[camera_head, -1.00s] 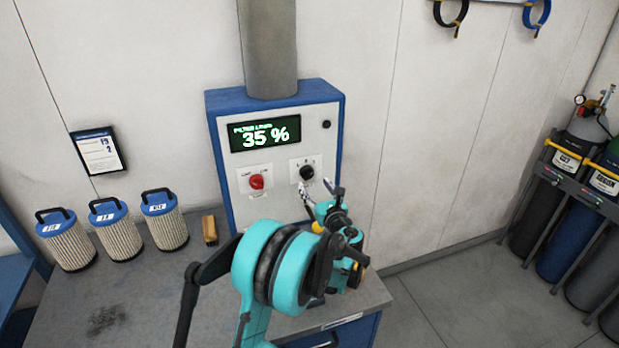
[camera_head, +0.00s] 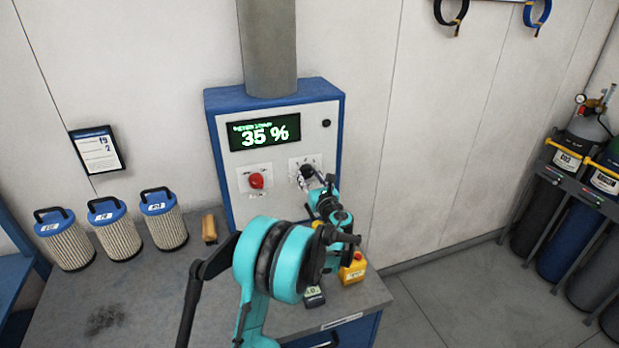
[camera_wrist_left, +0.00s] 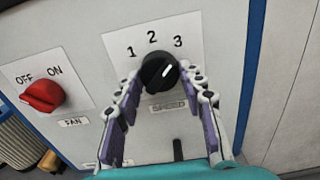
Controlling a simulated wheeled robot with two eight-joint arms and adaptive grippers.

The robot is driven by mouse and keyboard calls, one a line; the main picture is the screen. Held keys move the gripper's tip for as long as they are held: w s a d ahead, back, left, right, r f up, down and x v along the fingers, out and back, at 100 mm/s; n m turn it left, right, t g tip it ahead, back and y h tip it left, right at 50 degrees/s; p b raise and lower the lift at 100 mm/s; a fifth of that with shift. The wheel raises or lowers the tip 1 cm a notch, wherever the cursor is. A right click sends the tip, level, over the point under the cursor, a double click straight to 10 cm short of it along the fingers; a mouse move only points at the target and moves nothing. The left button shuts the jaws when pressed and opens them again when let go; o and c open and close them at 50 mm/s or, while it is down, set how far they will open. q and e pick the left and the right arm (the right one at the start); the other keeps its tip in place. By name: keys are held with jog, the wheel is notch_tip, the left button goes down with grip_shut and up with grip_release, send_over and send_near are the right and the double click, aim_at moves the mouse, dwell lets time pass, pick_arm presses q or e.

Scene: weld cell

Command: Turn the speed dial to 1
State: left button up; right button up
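The speed dial (camera_head: 307,171) is a round black knob on the right of the control box front. In the left wrist view the speed dial (camera_wrist_left: 158,71) has a white mark pointing up and right, toward the 3. The numbers 1, 2 and 3 are printed above it, and SPEED below. My left gripper (camera_wrist_left: 161,80) is open, with one finger on each side of the dial; I cannot tell whether the fingertips touch it. In the head view my left gripper (camera_head: 311,182) is at the dial and partly covers it. My right gripper is out of view.
The red fan switch (camera_wrist_left: 42,96) is left of the dial. The box display (camera_head: 265,132) reads 35 %. A yellow box with a red button (camera_head: 354,270) stands on the bench behind my arm. Several filters (camera_head: 115,230) stand at left. Gas cylinders (camera_head: 566,225) are far right.

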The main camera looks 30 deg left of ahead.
pick_arm(q)
jog(key=shift+n, duration=0.3)
jog(key=n+b, duration=0.1)
jog(key=n, duration=0.2)
jog(key=shift+n, duration=0.4)
jog(key=n+b, duration=0.1)
jog(key=n, duration=0.3)
jog(key=n+b, duration=0.1)
jog(key=n, duration=0.8)
jog(key=shift+w+r, duration=0.1)
jog(key=shift+n, duration=0.4)
jog(key=o, duration=1.2)
